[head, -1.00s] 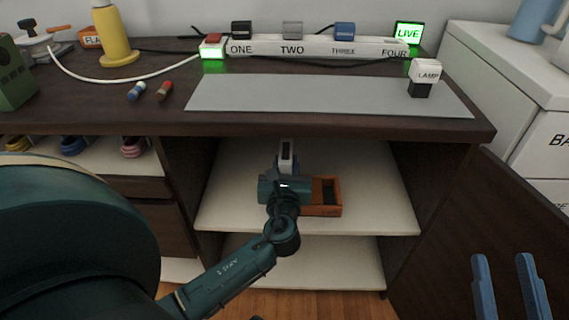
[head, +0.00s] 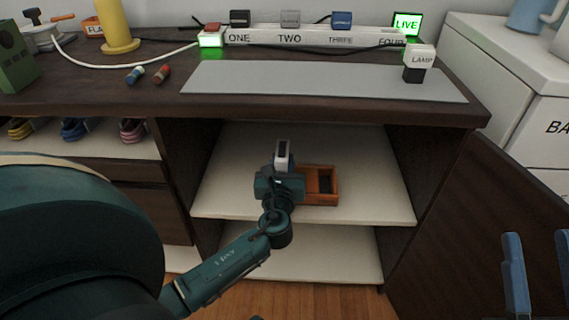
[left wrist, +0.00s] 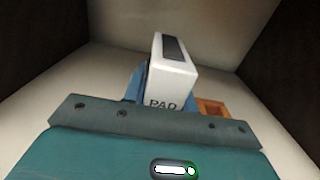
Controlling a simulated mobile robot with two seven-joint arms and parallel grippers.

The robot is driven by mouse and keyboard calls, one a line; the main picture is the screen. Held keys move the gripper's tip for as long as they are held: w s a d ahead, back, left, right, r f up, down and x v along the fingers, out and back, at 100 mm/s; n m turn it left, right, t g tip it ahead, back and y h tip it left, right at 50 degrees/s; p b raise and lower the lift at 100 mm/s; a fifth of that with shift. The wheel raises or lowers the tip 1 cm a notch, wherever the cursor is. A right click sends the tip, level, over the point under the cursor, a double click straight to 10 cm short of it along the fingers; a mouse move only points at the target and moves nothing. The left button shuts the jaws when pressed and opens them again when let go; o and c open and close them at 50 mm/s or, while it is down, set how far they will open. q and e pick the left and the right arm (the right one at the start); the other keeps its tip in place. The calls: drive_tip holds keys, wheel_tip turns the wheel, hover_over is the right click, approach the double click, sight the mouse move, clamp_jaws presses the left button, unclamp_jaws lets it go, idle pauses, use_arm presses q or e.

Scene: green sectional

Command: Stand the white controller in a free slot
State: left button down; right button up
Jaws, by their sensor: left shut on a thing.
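The white controller (head: 283,150), a white block with a dark panel, is held upright in my left gripper (head: 281,168) inside the open cabinet. In the left wrist view it (left wrist: 172,78) reads PAD, and a blue finger shows beside it. An orange-brown wooden holder (head: 322,171) stands on the upper shelf, beside and partly behind my left gripper. Its right compartment looks dark and empty; its left part is hidden by my gripper. I cannot tell whether the controller touches the holder. My right gripper (head: 541,265) is open and empty at the lower right.
The white cabinet shelf (head: 370,190) is clear to the right of the holder. The worktop edge (head: 330,112) overhangs it. An open dark door (head: 450,240) stands at the right. On the worktop are a labelled power strip (head: 310,38) and a grey mat (head: 320,82).

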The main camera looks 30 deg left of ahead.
drive_tip(key=shift+r, duration=0.2)
use_arm(q)
drive_tip(key=c, duration=1)
unclamp_jaws()
drive_tip(key=shift+c, duration=0.2)
use_arm(e)
drive_tip(key=shift+f, duration=0.1)
use_arm(q)
drive_tip(key=shift+s+f, duration=0.1)
use_arm(e)
drive_tip(key=shift+s+d, duration=0.15)
